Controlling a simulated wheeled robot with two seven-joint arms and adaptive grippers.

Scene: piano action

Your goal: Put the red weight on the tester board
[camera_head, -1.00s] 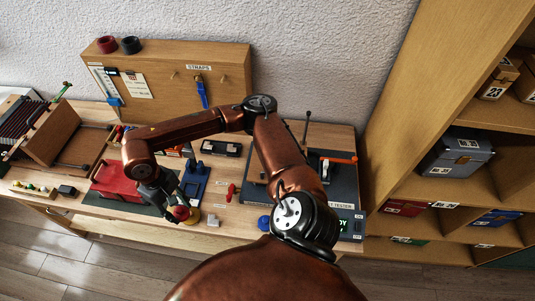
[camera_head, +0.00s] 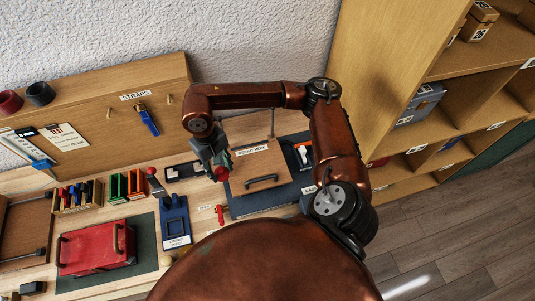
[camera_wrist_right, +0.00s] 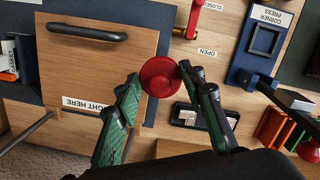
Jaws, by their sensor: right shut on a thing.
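The red weight (camera_head: 221,171) is a small round piece held in my right gripper (camera_head: 215,160). In the right wrist view the red weight (camera_wrist_right: 160,77) sits between the two green fingertips of the right gripper (camera_wrist_right: 158,85). The tester board (camera_head: 245,180) is a flat wooden plate with a black handle and a "WEIGHT HERE" label. It also shows in the right wrist view (camera_wrist_right: 75,70). The weight overlaps the board's edge nearest the red lever in both views; I cannot tell its height above it. My left gripper is not in view.
A red lever (camera_head: 220,214) lies beside the board, near OPEN and CLOSED labels. The blue corner press (camera_head: 175,220), a black tray (camera_head: 185,172) and a red case (camera_head: 95,250) stand to the left. Shelving (camera_head: 400,90) rises at the right.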

